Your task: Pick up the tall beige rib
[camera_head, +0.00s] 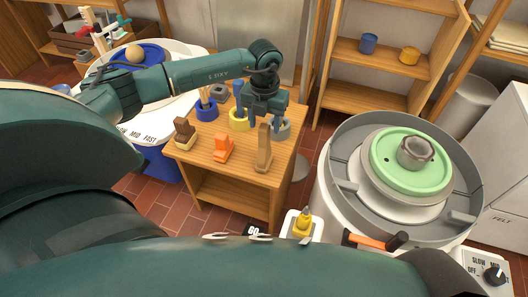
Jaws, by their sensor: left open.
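The tall beige rib (264,152) stands upright near the front right corner of a small wooden table (190,158). My left gripper (262,118) comes in from the left over the table and points down. It is open, with its fingers just above and behind the rib's top in the picture. I see no clear contact and cannot tell the exact gap. My right gripper is not in view.
An orange rib (223,149) and a dark brown piece (184,132) stand left of the beige rib. A blue pot (206,110) and a yellow pot (239,122) stand behind. A wheel with a green disc (398,172) and grey pot (414,153) is at right.

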